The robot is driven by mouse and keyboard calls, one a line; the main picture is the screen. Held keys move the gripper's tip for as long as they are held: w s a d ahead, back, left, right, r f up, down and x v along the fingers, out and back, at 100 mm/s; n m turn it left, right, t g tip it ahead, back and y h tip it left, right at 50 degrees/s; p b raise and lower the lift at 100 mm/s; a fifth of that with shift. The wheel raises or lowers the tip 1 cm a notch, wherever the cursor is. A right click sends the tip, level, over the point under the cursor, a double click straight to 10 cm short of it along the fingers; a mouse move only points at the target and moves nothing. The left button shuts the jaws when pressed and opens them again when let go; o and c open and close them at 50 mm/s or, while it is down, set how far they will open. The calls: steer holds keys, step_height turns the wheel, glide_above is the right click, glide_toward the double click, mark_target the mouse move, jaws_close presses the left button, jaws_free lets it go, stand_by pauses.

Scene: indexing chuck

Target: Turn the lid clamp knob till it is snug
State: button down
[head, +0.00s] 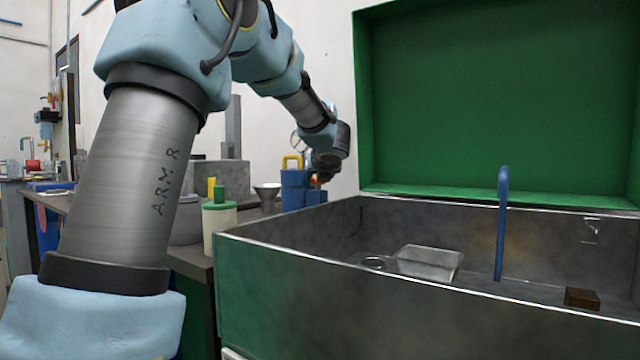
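My gripper (320,178) is far off at the end of my arm, pointing down beside a blue container (293,190) with a yellow handle (292,161). It is small, dark and partly hidden by my wrist, so its fingers cannot be made out. A small orange piece (315,181) shows at the gripper, just above a lower blue block (316,197). I cannot tell whether that piece is the lid clamp knob, or whether the gripper touches it. No other clamp knob can be made out.
A green-sided metal basin (300,258) with a raised green lid (490,95) fills the right. It holds a metal tray (428,262), a blue hooked pipe (501,225) and a brown block (582,298). A cream bottle (219,222) and funnel (267,192) stand on the bench left of it.

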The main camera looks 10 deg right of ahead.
stand_by(0.5)
steer(key=shift+c, duration=1.3)
jaws_free()
steer(key=shift+a, duration=0.1)
steer(key=shift+r, duration=0.1)
